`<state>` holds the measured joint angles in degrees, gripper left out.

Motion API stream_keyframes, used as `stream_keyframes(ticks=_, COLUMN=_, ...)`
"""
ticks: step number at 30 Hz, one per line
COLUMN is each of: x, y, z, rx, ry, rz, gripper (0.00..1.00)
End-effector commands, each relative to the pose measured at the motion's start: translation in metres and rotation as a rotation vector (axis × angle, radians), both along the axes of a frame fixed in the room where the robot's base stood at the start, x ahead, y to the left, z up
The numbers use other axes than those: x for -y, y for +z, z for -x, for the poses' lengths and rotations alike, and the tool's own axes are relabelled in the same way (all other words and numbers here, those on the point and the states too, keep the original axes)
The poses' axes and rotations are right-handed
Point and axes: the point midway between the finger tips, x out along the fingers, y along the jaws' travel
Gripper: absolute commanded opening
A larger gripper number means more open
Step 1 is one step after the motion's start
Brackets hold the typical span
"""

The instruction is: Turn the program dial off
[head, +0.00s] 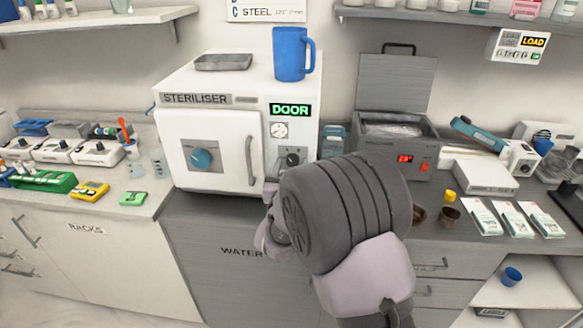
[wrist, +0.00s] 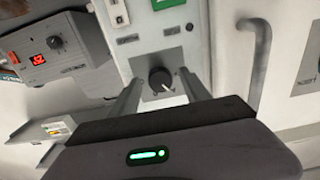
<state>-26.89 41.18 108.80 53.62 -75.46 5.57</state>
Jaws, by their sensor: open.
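The steriliser (head: 237,98) is a white box on the grey counter. A black dial (head: 291,159) with a pale pointer line sits low on its right-hand panel, under a small gauge (head: 279,129) and a green lit sign reading DOOR (head: 290,110). In the wrist view the dial (wrist: 160,79) is near the centre, its pointer toward the lower right. My gripper (wrist: 159,76) is open, with one finger to each side of the dial and visible gaps to it. Whether the fingertips reach the dial's depth is unclear. In the head view my arm hides the fingers.
A blue mug (head: 292,55) and a grey tray (head: 223,61) stand on top. A grey open-lidded unit (head: 395,140) with a red display stands close on the right.

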Motion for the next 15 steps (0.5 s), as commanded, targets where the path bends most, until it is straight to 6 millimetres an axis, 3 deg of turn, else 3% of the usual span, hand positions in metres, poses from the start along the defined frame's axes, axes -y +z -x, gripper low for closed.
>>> stream_keyframes(ticks=6, x=-0.0001, y=0.0003, z=-0.0004, rx=0.000, ry=0.000, rz=0.000, gripper=0.55)
stream_keyframes(ticks=15, x=-0.0002, y=0.0004, z=-0.0001, rx=0.000, ry=0.000, rz=0.000, gripper=0.00)
